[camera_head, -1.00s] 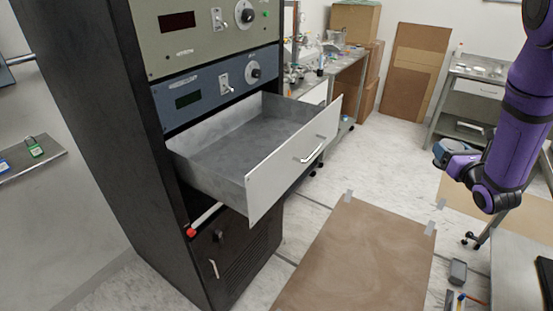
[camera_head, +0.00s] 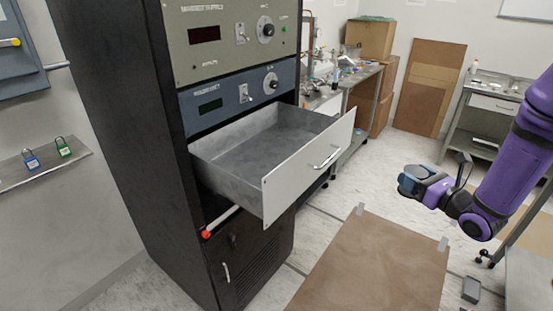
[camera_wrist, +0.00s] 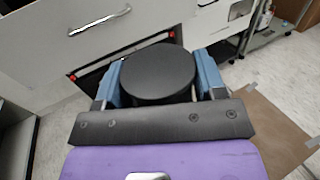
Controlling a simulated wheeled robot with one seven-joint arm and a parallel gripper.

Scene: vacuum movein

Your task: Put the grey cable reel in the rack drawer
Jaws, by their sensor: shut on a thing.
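The rack drawer (camera_head: 318,177) is pulled out of the black rack, and its grey inside looks empty. My gripper (camera_head: 408,180) is to the right of the drawer's white front, apart from it, above the floor. In the wrist view a dark grey round reel (camera_wrist: 158,73) sits between the two blue fingers, and my gripper is shut on it. In the head view the held reel is mostly hidden by the gripper. The drawer front also shows at the upper left of the wrist view (camera_wrist: 150,18).
A brown board (camera_head: 375,262) is taped to the floor below the arm. A workbench (camera_head: 352,92) with clutter and cardboard boxes (camera_head: 372,40) stand behind the drawer. A shelf with padlocks (camera_head: 45,165) is at the left. The space above the drawer is clear.

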